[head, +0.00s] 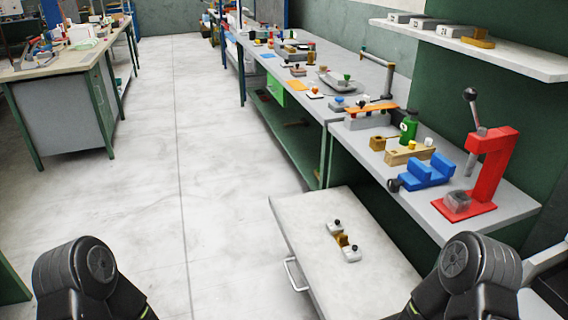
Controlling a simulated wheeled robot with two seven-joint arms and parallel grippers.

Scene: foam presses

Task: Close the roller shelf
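The roller shelf (308,222) is a flat pale board, pulled out from under the workbench (497,212) at the lower right. A silver bar handle (292,275) is on its left front edge. On the shelf lie two small light blocks with black knobs (334,228) (351,254) and a brownish piece (342,240) between them. The near end of the shelf runs out of the bottom of the view. Only black rounded parts of my two arms show, at the lower left and lower right. Neither gripper is in view, and nothing visible touches the handle.
The workbench holds a red press (486,170), a blue vise-like tool (427,174) and a green bottle (408,130). A wall shelf (480,50) hangs above. Another table (62,68) stands at the back left. The pale floor (160,170) left of the roller shelf is clear.

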